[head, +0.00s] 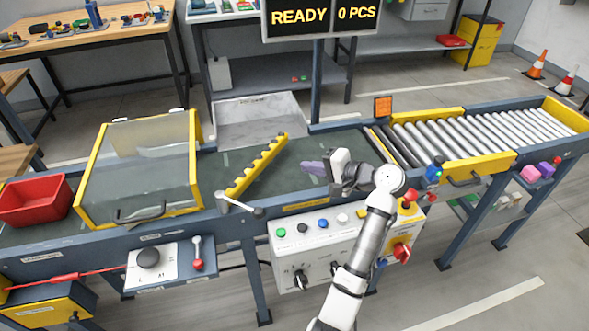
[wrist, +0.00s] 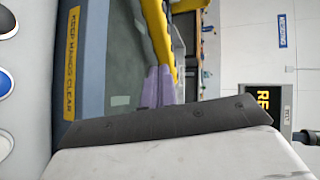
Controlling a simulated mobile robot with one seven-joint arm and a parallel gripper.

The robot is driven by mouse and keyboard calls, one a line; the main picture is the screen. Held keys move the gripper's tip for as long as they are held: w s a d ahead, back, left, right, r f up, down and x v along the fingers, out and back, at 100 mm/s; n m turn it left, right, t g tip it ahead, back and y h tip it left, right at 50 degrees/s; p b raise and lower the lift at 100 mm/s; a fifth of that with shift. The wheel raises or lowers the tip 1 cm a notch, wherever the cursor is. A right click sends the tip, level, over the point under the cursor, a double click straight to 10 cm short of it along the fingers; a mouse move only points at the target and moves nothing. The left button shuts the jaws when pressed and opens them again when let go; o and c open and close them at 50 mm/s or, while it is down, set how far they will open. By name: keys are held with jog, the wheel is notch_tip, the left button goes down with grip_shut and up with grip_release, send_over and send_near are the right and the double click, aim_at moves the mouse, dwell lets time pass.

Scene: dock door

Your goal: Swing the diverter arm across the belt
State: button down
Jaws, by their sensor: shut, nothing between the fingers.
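The diverter arm (head: 258,166) is a yellow toothed bar lying at a slant over the dark green belt (head: 320,148). Its near end is at the belt's front rail, by a grey lever handle (head: 240,206). Its far end points back and right, close to the far side near a grey chute. My gripper (head: 309,168) is above the belt, right of the diverter arm and apart from it. Its purple fingers are shut and empty, pointing left. In the wrist view the fingers (wrist: 156,88) show with the yellow bar (wrist: 158,32) beyond them.
A clear-sided yellow-framed guard (head: 140,165) and a red bin (head: 36,200) stand over the belt at left. A button panel (head: 315,238) hangs in front. Steel rollers (head: 470,135) run right. The grey chute (head: 258,118) lies behind the belt. A sign reads READY, 0 PCS.

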jog(key=shift+v, duration=1.45)
jog(key=shift+w+r, duration=0.1)
